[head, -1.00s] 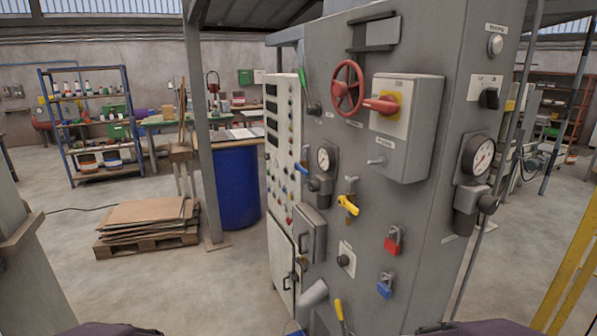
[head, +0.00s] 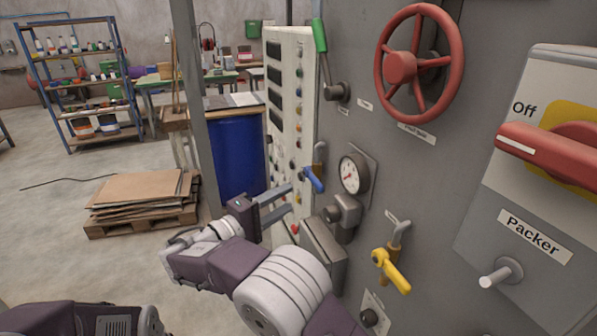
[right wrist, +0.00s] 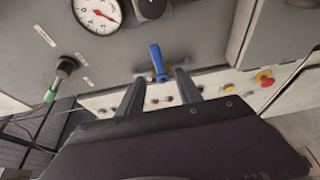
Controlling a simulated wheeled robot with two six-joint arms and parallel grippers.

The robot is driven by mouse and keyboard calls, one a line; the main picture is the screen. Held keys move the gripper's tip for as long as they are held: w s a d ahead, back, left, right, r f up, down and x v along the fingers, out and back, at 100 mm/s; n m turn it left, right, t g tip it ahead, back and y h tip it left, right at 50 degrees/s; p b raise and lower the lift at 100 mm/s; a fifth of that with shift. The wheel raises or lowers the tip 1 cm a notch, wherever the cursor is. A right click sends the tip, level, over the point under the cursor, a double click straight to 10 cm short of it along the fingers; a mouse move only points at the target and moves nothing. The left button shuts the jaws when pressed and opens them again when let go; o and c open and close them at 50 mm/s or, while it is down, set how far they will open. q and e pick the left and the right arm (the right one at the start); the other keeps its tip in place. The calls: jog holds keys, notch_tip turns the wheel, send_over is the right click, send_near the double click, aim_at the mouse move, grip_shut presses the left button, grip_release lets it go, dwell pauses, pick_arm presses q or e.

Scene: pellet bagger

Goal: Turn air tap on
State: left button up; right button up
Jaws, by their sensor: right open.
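Two small lever taps show on the grey machine face in the head view: one with a blue handle (head: 314,179) and one with a yellow handle (head: 393,271). Their labels are too small to read, so I cannot tell which is the air tap. The blue handle slants down to the right; the yellow one does too. My right gripper (head: 288,198) is open and empty, just left of and slightly below the blue handle. In the right wrist view the blue handle (right wrist: 158,63) stands just beyond and between the open fingertips (right wrist: 160,78). My left gripper is out of view.
A dial gauge (head: 353,173) and a grey box (head: 323,255) are close to the right gripper. A green-handled lever (head: 320,36), red handwheel (head: 419,63) and red Packer switch (head: 550,153) are higher up.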

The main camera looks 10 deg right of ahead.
aim_at(315, 185)
jog(key=x, duration=0.2)
jog(key=p+x, duration=0.1)
jog(key=x, duration=0.2)
jog(key=p+x, duration=0.1)
jog(key=x, duration=0.2)
jog(key=shift+s+d+r, duration=0.2)
jog(key=shift+s+d, duration=0.1)
jog(key=shift+d, duration=0.35)
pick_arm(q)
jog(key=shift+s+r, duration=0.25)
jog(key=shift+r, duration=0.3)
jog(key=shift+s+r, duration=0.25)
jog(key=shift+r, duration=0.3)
pick_arm(e)
jog(key=shift+a, duration=0.1)
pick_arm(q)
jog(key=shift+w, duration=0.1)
pick_arm(e)
jog(key=shift+w, duration=0.1)
grip_shut()
jog(key=shift+f, duration=0.1)
